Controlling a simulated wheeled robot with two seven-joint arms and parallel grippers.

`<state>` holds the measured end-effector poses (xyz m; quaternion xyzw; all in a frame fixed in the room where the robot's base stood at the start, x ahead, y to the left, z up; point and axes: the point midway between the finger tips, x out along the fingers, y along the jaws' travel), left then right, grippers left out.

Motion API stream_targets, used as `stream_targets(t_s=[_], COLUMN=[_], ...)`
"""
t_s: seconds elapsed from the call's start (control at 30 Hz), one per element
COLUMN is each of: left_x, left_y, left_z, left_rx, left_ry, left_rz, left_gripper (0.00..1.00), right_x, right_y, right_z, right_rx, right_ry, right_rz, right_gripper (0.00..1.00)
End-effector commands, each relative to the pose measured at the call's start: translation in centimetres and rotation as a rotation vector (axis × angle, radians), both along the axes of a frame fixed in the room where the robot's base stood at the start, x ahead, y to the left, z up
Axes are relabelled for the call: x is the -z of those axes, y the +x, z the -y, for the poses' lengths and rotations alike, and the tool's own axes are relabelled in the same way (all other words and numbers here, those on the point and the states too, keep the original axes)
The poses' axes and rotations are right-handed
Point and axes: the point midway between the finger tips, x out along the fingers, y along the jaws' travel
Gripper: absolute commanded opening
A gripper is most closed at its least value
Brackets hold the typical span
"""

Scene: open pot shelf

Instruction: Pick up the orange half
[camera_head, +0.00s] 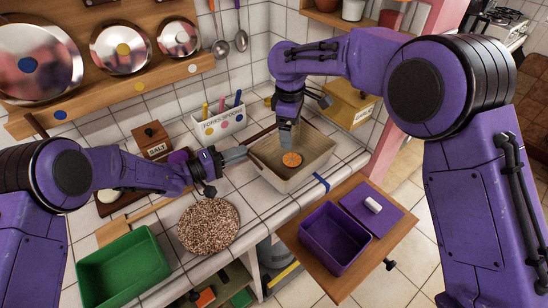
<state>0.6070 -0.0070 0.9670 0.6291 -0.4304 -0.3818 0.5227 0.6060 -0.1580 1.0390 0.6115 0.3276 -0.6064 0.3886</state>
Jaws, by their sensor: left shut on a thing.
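The orange half (292,159) lies in the beige tray (287,181), cut face up. My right gripper (287,138) points down inside the tray, just above and behind the orange half. Its fingers overlap in this view, so I cannot tell whether it is open or shut. My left gripper (236,155) comes in from the left and is shut at the tray's left rim. The exact contact there is small and hard to see.
A round speckled mat (208,225) and a green bin (125,268) are on the tiled counter. A purple bin (334,238) stands on a wooden board at the front right. A white utensil holder (218,126) and a salt box (152,140) stand behind.

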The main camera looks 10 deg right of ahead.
Motion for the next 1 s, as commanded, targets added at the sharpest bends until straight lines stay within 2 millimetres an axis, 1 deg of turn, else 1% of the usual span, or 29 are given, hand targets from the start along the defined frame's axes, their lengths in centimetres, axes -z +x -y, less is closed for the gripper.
stream_targets(t_s=[0.03,0.13,0.37,0.4,0.5,0.6,0.7,0.77,0.83,0.87,1.0], left_x=[0.1,0.1,0.0,0.0,0.0,0.0,0.0,0.0,0.0,0.0,0.0], left_y=[0.0,0.0,0.0,0.0,0.0,0.0,0.0,0.0,0.0,0.0,0.0], left_z=[0.0,0.0,0.0,0.0,0.0,0.0,0.0,0.0,0.0,0.0,0.0], left_rx=[0.001,0.000,0.000,0.000,0.000,0.000,0.000,0.000,0.000,0.000,0.000], left_ry=[0.001,0.001,0.001,0.001,0.001,0.000,0.000,0.000,0.000,0.000,0.000], left_rz=[0.000,0.000,0.000,0.000,0.000,0.000,0.001,0.001,0.001,0.001,0.000], left_gripper=[0.00,0.00,0.00,0.00,0.00,0.00,0.00,0.00,0.00,0.00,0.00], right_x=[-0.2,-0.5,-0.6,-0.6,-0.5,-0.4,-0.4,-0.4,0.0,0.4,3.4], right_y=[0.0,-0.1,-0.3,-0.4,-0.4,-0.4,-0.4,-0.4,-0.4,-0.4,-0.2], right_z=[-0.1,-0.3,-0.5,-0.5,-0.5,-0.4,-0.5,-0.5,-0.4,-0.4,0.0], right_rx=[0.129,0.443,1.171,1.298,1.592,1.829,1.988,2.045,2.081,2.087,2.091], right_ry=[-0.004,-0.002,0.025,0.032,0.053,0.072,0.088,0.093,0.095,0.094,0.093], right_rz=[0.016,0.055,0.140,0.153,0.183,0.204,0.218,0.224,0.225,0.225,0.225], right_gripper=[0.90,0.90,0.90,0.90,0.90,0.90,0.90,0.90,0.90,0.90,0.90])
